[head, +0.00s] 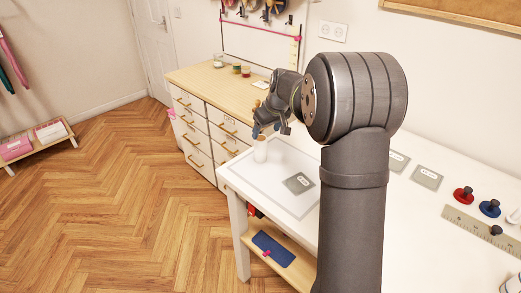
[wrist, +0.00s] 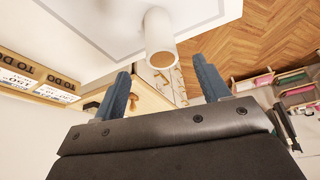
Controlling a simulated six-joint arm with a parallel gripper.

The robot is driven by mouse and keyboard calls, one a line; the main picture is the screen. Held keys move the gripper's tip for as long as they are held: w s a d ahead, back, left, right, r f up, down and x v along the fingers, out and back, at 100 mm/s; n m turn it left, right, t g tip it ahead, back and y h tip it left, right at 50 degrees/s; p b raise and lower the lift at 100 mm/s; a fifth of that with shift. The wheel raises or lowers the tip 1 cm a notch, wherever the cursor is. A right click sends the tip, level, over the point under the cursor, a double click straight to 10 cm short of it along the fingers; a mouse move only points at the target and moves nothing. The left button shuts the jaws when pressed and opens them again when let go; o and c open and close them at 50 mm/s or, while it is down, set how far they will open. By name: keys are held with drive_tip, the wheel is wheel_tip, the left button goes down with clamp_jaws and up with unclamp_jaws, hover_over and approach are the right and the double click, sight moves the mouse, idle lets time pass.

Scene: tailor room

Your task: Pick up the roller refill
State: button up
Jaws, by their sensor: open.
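The white cylinder, which looks like the roller refill (head: 261,152), stands upright on the white table, near the corner of a pale grey-bordered mat (head: 240,172). In the wrist view the roller refill (wrist: 159,30) appears upside down, with its round brownish end towards me. My gripper (head: 266,131) is just above it in the head view. In the wrist view my gripper (wrist: 163,78) has its two blue fingers wide apart with nothing between them. The refill's end lies beyond the fingertips, roughly centred across the gap. I see no contact.
A grey labelled card (head: 299,183) lies on the mat. Red (head: 463,195) and blue (head: 490,208) knobbed items and a ruler (head: 480,228) lie at the right. A drawer cabinet (head: 212,122) stands behind the table. The table edge is close to the refill, left of it.

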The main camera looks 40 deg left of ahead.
sight(260, 147)
drive_tip(key=x, duration=1.1)
drive_tip(key=shift+f, duration=0.1)
drive_tip(key=c, duration=1.1)
